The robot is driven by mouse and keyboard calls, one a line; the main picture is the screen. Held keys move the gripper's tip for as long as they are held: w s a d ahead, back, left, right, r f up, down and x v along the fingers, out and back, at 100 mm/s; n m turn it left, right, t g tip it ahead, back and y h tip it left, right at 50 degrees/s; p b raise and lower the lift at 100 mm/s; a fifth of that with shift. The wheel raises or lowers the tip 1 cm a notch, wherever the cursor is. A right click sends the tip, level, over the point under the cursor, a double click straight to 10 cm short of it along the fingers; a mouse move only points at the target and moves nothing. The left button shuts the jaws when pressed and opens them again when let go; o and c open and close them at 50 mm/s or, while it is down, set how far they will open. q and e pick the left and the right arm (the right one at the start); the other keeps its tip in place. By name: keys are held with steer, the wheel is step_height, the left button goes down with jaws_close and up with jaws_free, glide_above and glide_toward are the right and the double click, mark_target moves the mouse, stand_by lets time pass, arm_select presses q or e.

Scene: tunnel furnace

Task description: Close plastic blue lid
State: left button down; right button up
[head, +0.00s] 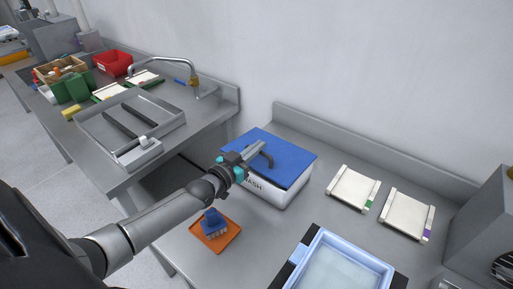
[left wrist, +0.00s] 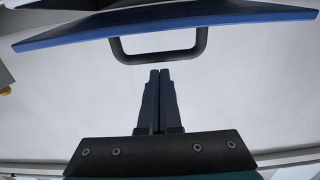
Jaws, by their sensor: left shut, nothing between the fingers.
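The blue plastic lid (head: 272,154) lies over the top of a white box (head: 291,198) with dark lettering on its front. It looks flat on the box in the head view. A dark handle (head: 266,158) stands on the lid. In the left wrist view I see the lid's blue edge (left wrist: 240,24) and the handle (left wrist: 160,57). My left gripper (head: 250,152) is over the lid by the handle. Its fingers (left wrist: 160,75) are shut and empty, just short of the handle; I cannot tell if they touch it. My right gripper is not in view.
A light-blue water basin (head: 378,261) stands in front at right. Two white plates (head: 352,188) (head: 407,214) lie to the right. A sink bench (head: 163,134) with faucet stands behind at left.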

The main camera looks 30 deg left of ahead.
mark_target(253, 165)
arm_select(q)
steer(key=f, duration=0.2)
steer(key=s+f+b, duration=0.1)
steer(key=shift+s+f+b, duration=0.2)
steer(key=shift+f+b, duration=0.1)
steer(key=shift+f, duration=0.05)
step_height(253, 165, up, 21)
steer(key=p, duration=0.5)
steer(key=shift+f, duration=0.2)
